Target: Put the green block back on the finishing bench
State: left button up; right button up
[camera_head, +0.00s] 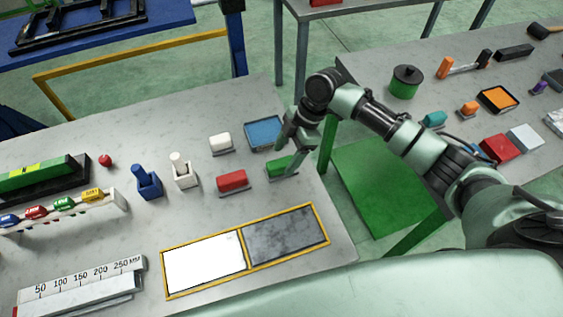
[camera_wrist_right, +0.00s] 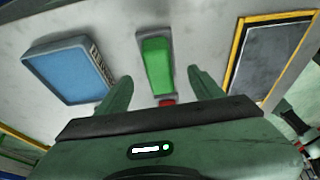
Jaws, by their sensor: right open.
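The green block (camera_head: 280,167) sits on a small grey base at the right end of the left-hand grey bench (camera_head: 120,135). It also shows in the right wrist view (camera_wrist_right: 157,66). My right gripper (camera_head: 287,151) is at the block, its fingers partly covering it in the head view. In the right wrist view its open fingers (camera_wrist_right: 160,84) stand on either side of the block's line, with a gap on both sides. I cannot tell whether they touch it. My left gripper is not in view.
A red block (camera_head: 232,181), a white block (camera_head: 220,142) and a blue tray (camera_head: 264,133) stand close by. A yellow-framed panel (camera_head: 204,265) lies in front. The right-hand bench (camera_head: 365,70) holds a green can (camera_head: 405,84), an orange tray (camera_head: 497,99) and several tools.

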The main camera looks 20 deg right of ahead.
jog(key=b+v, duration=0.1)
jog(key=v, duration=0.7)
jog(key=shift+d+r, duration=0.15)
jog(key=shift+r, duration=0.05)
